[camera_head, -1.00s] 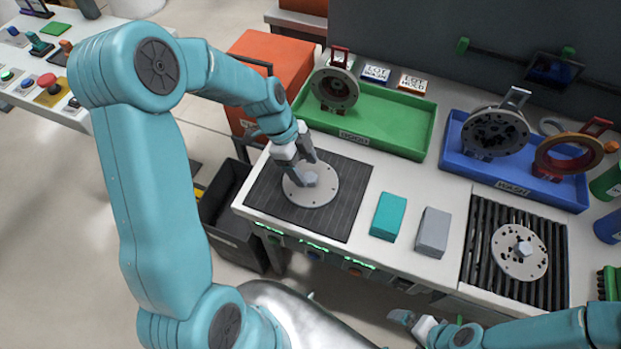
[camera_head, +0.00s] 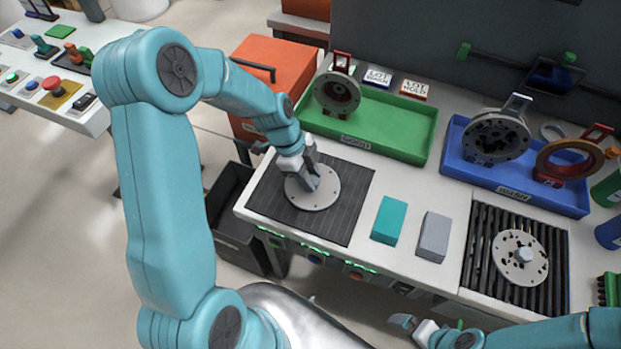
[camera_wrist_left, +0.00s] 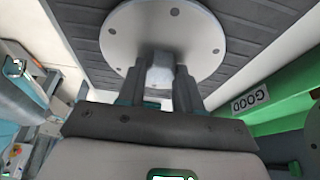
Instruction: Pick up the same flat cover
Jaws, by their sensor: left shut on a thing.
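A flat round grey cover (camera_head: 325,192) with a raised centre knob and small holes around its rim lies on the dark ribbed mat (camera_head: 270,194). My left gripper (camera_head: 313,179) is over its middle, shut on the knob. In the left wrist view the two fingers (camera_wrist_left: 158,88) stand on either side of the knob (camera_wrist_left: 161,66), and the cover (camera_wrist_left: 200,42) seems flat on the mat. A second, similar round cover (camera_head: 508,262) with dark marks lies on the black slatted rack at the right. My right gripper (camera_head: 404,322) shows at the bottom edge, its jaw gap unclear.
A green tray (camera_head: 400,140) labelled GOOD holds one upright ring part. A blue WASH tray (camera_head: 515,190) holds two more. A teal block (camera_head: 389,220) and a grey block (camera_head: 433,237) stand between mat and rack. A black bin (camera_head: 232,225) stands below left.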

